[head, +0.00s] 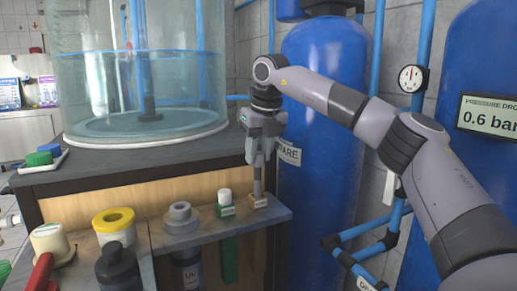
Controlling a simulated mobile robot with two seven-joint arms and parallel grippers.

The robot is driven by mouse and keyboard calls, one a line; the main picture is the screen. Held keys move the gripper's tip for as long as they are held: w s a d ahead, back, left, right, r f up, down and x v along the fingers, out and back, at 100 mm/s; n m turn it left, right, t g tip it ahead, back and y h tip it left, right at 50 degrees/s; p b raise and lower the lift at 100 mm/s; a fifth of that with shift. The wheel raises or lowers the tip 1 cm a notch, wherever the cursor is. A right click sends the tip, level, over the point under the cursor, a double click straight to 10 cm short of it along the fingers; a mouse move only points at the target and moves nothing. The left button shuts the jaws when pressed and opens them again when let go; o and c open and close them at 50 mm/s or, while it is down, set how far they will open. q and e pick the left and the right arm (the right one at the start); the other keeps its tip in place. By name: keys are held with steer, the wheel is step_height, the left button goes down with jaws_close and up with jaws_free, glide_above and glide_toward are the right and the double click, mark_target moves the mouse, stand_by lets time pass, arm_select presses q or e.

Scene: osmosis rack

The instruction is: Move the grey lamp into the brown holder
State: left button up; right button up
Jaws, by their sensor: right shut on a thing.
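The grey lamp (258,187) is a slim upright rod at the right end of the front shelf. Its lower end meets the top of the small brown holder (260,202), a block with a pale label. I cannot tell how deep the lamp sits in it. My right gripper (259,167) points down from above and is shut on the lamp's upper part. The fingers hide the top of the lamp. My left gripper is not in view.
A green block with a white cap (225,203) stands just left of the holder. Further left are a grey ring (181,216) and a yellow-topped jar (114,226). A large clear tank (140,70) stands behind. A blue cylinder (325,110) rises behind my right arm.

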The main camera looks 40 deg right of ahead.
mark_target(260, 176)
steer(key=shift+f+b, duration=1.35)
steer(key=shift+f, duration=1.2)
steer(key=shift+f, duration=0.2)
steer(key=shift+f+b, duration=0.65)
steer(key=shift+f, duration=0.45)
steer(key=o, duration=1.3)
